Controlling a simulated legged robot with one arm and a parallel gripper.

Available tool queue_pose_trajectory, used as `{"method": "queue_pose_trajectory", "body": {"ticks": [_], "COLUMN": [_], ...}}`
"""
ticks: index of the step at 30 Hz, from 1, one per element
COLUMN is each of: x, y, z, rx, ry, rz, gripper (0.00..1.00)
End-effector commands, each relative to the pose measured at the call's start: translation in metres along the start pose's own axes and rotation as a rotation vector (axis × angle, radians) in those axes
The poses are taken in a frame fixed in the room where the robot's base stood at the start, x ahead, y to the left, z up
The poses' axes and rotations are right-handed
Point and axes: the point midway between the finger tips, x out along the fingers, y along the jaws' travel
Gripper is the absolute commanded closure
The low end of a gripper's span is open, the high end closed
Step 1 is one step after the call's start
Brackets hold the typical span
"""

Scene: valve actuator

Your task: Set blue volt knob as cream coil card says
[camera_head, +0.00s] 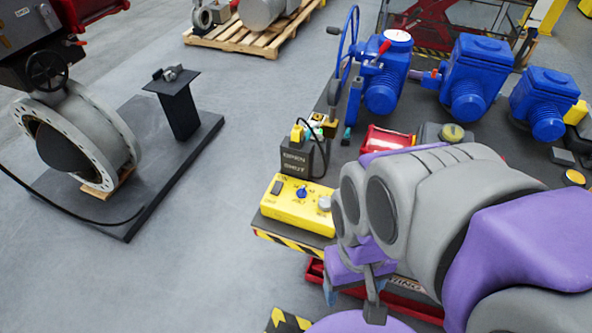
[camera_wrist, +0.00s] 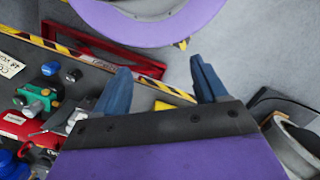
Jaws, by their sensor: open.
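The blue volt knob (camera_head: 301,192) sits on top of a yellow control box (camera_head: 285,208) at the table's near left corner. Its pointer setting is too small to read. My gripper (camera_head: 352,292) is low and to the right of the box, apart from the knob. In the wrist view my gripper (camera_wrist: 160,72) is open, with nothing between its blue fingers. A cream card (camera_wrist: 10,67) with dark lettering lies at the left edge of the wrist view, partly cut off. Its text is not clearly readable, so I cannot tell whether it is the coil card.
A grey block (camera_head: 300,160) and a black cable stand just behind the yellow box. Blue actuators (camera_head: 475,75) and a red part (camera_head: 385,140) occupy the table. A large grey valve (camera_head: 85,140) stands left. Open floor lies between.

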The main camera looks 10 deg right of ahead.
Motion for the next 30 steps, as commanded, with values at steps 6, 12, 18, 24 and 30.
{"method": "queue_pose_trajectory", "body": {"ticks": [6,12,18,24,30], "x": [0.0,-0.011,-0.03,-0.041,-0.039], "y": [0.0,-0.003,-0.011,-0.018,-0.02], "z": [-0.001,-0.032,-0.103,-0.18,-0.257], "rx": [0.0,0.011,0.063,0.149,0.271], "ry": [0.0,0.015,0.046,0.078,0.105], "rz": [0.0,0.002,-0.004,-0.021,-0.04], "gripper": [0.34,0.53,0.61,0.61,0.61]}}
